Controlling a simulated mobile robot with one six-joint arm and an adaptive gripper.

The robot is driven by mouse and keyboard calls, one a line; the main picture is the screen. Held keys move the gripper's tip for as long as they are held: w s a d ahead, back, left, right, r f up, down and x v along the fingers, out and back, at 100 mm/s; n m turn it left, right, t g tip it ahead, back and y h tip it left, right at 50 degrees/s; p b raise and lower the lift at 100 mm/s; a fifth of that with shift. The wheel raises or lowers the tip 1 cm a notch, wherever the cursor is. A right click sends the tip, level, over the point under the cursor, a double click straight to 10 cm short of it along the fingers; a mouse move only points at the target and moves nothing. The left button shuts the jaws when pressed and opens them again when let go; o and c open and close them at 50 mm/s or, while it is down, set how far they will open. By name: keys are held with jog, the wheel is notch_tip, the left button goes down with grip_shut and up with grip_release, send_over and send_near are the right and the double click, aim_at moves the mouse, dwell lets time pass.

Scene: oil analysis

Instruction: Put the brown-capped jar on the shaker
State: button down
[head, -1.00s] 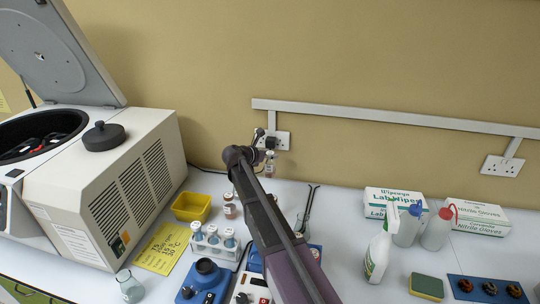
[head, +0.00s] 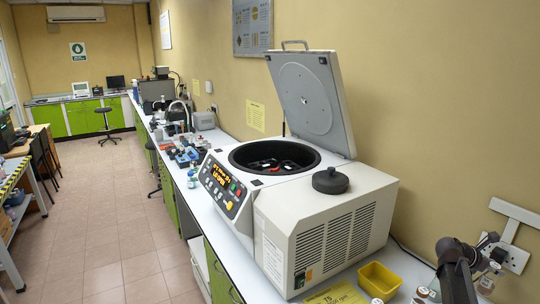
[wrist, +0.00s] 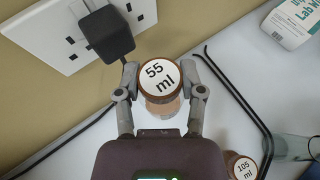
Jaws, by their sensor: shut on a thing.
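In the wrist view, my gripper (wrist: 160,78) is shut on a jar with a brown cap (wrist: 160,82). Its white lid label reads 55 ml, and one finger sits on each side of it. In the head view, my gripper (head: 490,252) is at the lower right by the wall, with the held jar (head: 486,284) hanging below it. A second brown-capped jar (wrist: 242,167), labelled 105 ml, stands on the bench at the wrist view's lower right. I cannot make out which of the distant instruments is the shaker.
A large centrifuge (head: 320,228) with its lid (head: 312,100) raised fills the middle of the bench. A yellow bin (head: 379,280) stands to its right. A socket with a black plug (wrist: 105,35) is close to my gripper. Several instruments (head: 180,150) crowd the bench further away. The floor (head: 110,220) is clear.

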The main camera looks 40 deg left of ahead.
notch_tip(320, 180, up, 12)
jog(key=p, duration=1.1)
jog(key=shift+f, duration=0.25)
jog(key=shift+s+a, duration=0.1)
